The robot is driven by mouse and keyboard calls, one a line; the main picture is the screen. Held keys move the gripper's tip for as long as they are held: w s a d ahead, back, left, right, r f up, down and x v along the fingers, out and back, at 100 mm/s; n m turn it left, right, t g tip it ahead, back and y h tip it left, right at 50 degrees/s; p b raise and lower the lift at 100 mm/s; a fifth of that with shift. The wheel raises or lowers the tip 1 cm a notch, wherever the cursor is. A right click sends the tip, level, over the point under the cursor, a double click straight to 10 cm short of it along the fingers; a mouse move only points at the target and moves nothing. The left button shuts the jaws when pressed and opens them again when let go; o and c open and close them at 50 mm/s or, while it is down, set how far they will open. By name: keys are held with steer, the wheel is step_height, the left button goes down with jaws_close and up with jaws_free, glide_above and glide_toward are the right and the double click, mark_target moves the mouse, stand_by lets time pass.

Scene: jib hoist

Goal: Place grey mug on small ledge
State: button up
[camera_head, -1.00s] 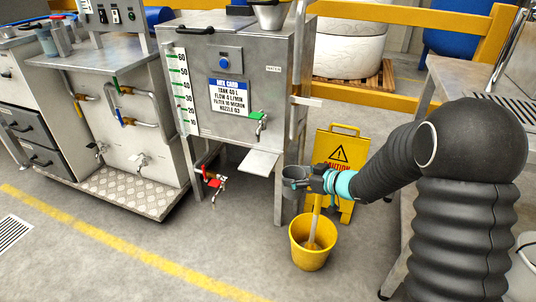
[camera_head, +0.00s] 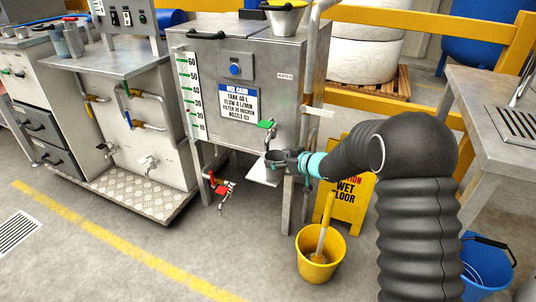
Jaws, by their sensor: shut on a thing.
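The grey mug (camera_head: 275,160) is held upright by my gripper (camera_head: 288,160), which is shut on its right side. The small ledge (camera_head: 262,177) is a bare metal plate jutting from the front of the steel tank, below the green-handled tap (camera_head: 267,128). In the picture the mug overlaps the ledge's back right part, just under the tap's spout. I cannot tell whether the mug's bottom touches the ledge or hangs a little above it. The mug's right side is partly hidden by the gripper.
The steel tank (camera_head: 270,60) stands behind the mug. A red-handled valve (camera_head: 221,187) sits low at the left. A yellow bucket (camera_head: 320,255) and a yellow wet-floor sign (camera_head: 352,205) stand below my arm. A steel table (camera_head: 490,110) is at the right.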

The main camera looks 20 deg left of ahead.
mark_target(269, 154)
steer(key=a, duration=0.1)
steer(key=w+a, duration=0.1)
steer(key=a, duration=0.1)
steer(key=w+a, duration=0.1)
steer(key=shift+a, duration=0.25)
steer(key=shift+d+f, duration=0.1)
steer(key=shift+f, duration=0.2)
steer(key=shift+f, duration=0.1)
steer(key=o, duration=1.2)
steer(key=shift+c, duration=0.2)
steer(key=v, duration=1.2)
